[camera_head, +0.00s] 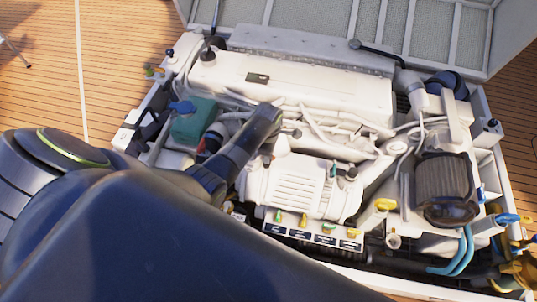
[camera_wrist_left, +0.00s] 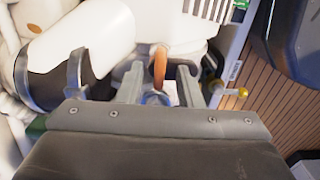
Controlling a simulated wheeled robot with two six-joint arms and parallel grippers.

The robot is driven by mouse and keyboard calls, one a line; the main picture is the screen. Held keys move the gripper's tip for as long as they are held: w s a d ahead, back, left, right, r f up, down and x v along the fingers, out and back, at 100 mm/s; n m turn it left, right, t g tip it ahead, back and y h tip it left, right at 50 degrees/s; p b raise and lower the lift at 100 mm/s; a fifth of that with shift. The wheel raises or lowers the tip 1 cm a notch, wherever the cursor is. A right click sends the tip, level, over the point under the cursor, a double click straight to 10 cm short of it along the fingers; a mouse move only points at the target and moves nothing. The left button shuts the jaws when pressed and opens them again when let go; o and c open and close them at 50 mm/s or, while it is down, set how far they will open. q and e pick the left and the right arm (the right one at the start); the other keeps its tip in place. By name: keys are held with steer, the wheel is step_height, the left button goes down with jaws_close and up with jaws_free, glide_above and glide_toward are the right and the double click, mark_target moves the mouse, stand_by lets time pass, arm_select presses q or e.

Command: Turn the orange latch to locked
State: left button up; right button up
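In the left wrist view, the orange latch (camera_wrist_left: 160,66) shows as a narrow upright piece against the white engine parts. My left gripper (camera_wrist_left: 160,82) is open. Its two grey fingers stand apart, one on each side of the latch's lower part, with a visible gap on both sides. The latch's lower end is partly hidden near the fingers, and I cannot tell whether they touch it. In the head view, my left arm covers the lower left, and neither the latch nor the left gripper can be made out. My right gripper is in neither view.
A thick black hose (camera_head: 243,145) runs beside the latch area; it also shows in the left wrist view (camera_wrist_left: 50,82). A ribbed white housing (camera_head: 290,187) lies close by. Labelled small valves (camera_head: 303,220) line the engine's front.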

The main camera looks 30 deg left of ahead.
arm_select(q)
steer(key=shift+f, duration=0.2)
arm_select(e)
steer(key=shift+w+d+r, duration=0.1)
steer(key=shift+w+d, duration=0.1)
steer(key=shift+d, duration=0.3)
